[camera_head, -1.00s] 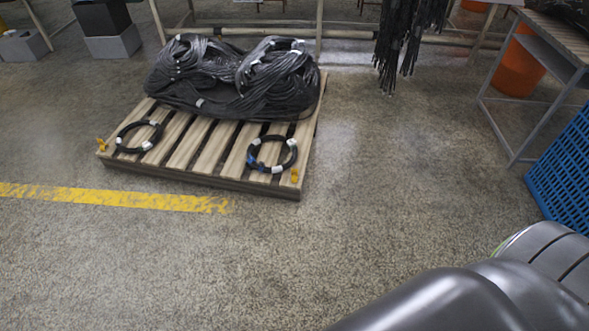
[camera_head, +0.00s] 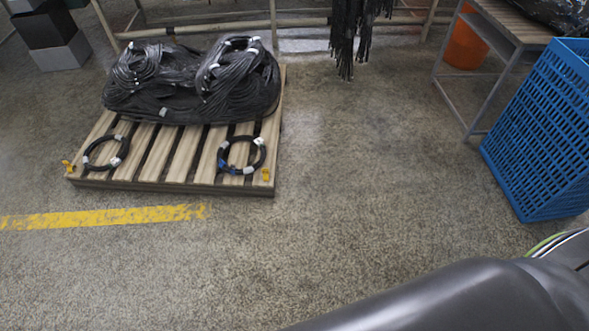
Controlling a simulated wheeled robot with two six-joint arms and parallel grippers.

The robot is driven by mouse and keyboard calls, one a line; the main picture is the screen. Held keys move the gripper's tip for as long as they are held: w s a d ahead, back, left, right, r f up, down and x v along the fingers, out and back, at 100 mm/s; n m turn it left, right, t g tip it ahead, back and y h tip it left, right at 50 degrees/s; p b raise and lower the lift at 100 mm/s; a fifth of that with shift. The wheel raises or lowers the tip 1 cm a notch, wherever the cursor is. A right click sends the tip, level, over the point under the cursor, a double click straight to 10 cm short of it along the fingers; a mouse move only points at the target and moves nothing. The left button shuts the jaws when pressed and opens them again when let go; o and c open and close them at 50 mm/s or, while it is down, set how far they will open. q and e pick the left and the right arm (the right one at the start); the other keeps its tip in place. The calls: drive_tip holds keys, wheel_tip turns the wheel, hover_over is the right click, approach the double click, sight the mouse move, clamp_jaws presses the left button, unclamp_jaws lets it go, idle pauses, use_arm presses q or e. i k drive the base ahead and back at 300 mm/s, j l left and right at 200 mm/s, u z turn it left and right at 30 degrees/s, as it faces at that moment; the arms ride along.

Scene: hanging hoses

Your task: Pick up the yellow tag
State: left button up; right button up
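Neither gripper is in view. Only a smooth dark grey part of my own arm shows at the bottom right, well away from the pallet.
A large heap of black hoses (camera_head: 190,85) covers the back of the pallet. Black hoses (camera_head: 354,35) hang from a rack behind. A blue plastic crate (camera_head: 540,130), a table and an orange bin (camera_head: 464,45) stand at the right. The floor in front is clear, with a yellow line (camera_head: 105,217).

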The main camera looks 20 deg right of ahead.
sight(265, 172)
drive_tip(key=i+j+z, duration=0.45)
drive_tip(key=i, duration=0.25)
drive_tip(key=i+j+z, duration=0.45)
drive_tip(key=j, duration=0.45)
drive_tip(key=i+j, duration=0.35)
drive_tip(key=j, duration=0.15)
drive_tip(key=i+j, duration=0.35)
drive_tip(key=j, duration=0.15)
drive_tip(key=i+j, duration=0.35)
drive_tip(key=j, duration=0.15)
drive_tip(key=z, duration=0.05)
